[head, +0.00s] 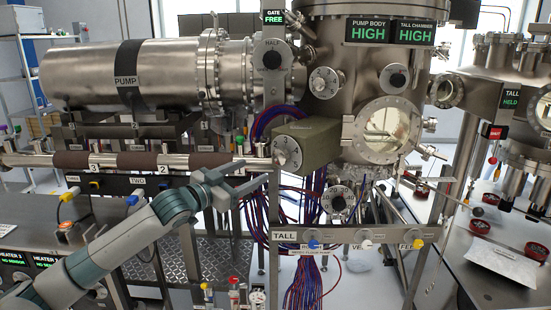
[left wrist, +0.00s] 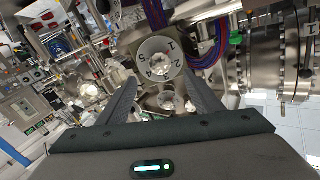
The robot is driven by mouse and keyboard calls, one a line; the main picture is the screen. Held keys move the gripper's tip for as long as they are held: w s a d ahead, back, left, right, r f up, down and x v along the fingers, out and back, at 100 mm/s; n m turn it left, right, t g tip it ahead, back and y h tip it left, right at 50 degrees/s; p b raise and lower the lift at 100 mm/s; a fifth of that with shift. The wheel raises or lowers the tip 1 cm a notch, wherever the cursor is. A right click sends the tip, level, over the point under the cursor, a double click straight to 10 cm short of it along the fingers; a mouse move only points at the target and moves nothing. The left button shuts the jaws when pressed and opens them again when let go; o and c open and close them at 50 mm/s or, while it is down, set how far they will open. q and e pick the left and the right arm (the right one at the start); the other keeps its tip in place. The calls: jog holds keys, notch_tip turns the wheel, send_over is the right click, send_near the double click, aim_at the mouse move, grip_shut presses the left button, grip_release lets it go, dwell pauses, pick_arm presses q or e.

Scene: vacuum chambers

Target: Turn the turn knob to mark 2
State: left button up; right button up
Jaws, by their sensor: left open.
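The turn knob (head: 287,153) is a round, pale numbered dial on the end of an olive-green box, left of the round chamber window. In the left wrist view the knob (left wrist: 160,58) shows marks 1, 2, 4 and 5 around a bright metal centre. I cannot tell which mark it is set to. My left gripper (head: 257,171) is open and empty, just left of and below the knob in the head view. In the left wrist view its fingers (left wrist: 160,78) are spread with the knob beyond them, apparently apart from it. My right gripper is not in view.
Other dials sit nearby: one above (head: 323,82) and one below (head: 338,199). Blue and red cables (head: 268,120) run behind the box. The pump cylinder (head: 110,75) lies at upper left. A rail labelled TALL (head: 345,236) crosses below.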

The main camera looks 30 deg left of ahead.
aim_at(278, 159)
pick_arm(q)
jog(key=w+p, duration=0.1)
jog(key=w, duration=0.2)
jog(key=w+p, duration=0.1)
jog(key=w, duration=0.2)
jog(key=w+d+p, duration=0.1)
jog(key=w+p, duration=0.1)
jog(key=w, duration=0.2)
jog(key=shift+d+r, duration=0.1)
jog(key=shift+r, duration=0.05)
jog(key=shift+w+d, duration=0.15)
jog(key=shift+w, duration=0.8)
jog(key=c, duration=1.1)
